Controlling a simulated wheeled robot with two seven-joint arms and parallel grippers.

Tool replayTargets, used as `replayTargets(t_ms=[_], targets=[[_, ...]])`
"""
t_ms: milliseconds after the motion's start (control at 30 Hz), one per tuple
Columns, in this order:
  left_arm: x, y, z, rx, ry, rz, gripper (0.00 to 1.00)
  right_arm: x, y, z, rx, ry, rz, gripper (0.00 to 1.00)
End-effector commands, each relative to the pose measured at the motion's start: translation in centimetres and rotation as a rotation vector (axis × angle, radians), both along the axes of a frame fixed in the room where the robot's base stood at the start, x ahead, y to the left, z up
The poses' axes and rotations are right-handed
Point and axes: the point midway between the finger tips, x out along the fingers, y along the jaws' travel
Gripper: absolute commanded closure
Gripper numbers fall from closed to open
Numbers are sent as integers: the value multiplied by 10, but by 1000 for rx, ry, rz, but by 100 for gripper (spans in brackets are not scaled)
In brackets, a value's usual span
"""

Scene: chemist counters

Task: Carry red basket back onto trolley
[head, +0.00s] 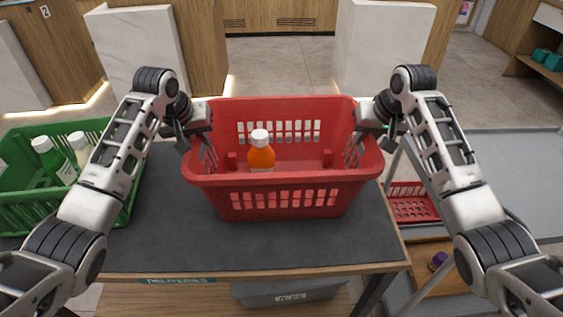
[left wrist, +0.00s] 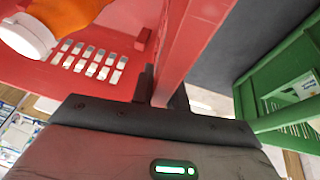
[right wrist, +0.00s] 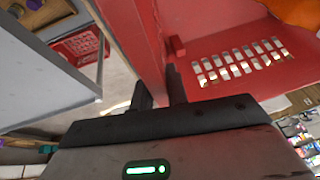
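The red basket (head: 285,180) is upright over the dark-topped deliveries table; I cannot tell whether its base touches the top. An orange bottle with a white cap (head: 261,156) stands inside it. My left gripper (head: 192,138) is at the basket's left rim, and in the left wrist view its fingers (left wrist: 163,88) straddle the red wall (left wrist: 188,45) closely. My right gripper (head: 372,132) is at the right rim, and in the right wrist view its fingers (right wrist: 159,88) straddle the red wall (right wrist: 143,40). The grey trolley top (head: 515,180) is at the right, empty where visible.
A green basket (head: 20,212) with bottles stands on the table's left. Another red basket (head: 412,205) is low down between table and trolley. A grey bin (head: 290,293) is under the table. White pillars (head: 380,50) stand behind. The table's front strip is clear.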

Motion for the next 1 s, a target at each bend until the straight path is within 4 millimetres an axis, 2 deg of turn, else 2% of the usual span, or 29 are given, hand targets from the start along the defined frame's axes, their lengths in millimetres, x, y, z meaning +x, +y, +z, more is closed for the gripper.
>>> replayTargets(t_ms=[367, 800, 1000], targets=[[1, 0, 7, -1, -4, 1, 100, 1, 0, 7, 2, -4, -1, 100], [1, 0, 49, 0, -3, 1, 100, 1, 0, 50, 1, -4, -2, 100], [1, 1, 53, 0, -3, 1, 100, 1, -1, 53, 1, -4, -2, 100]])
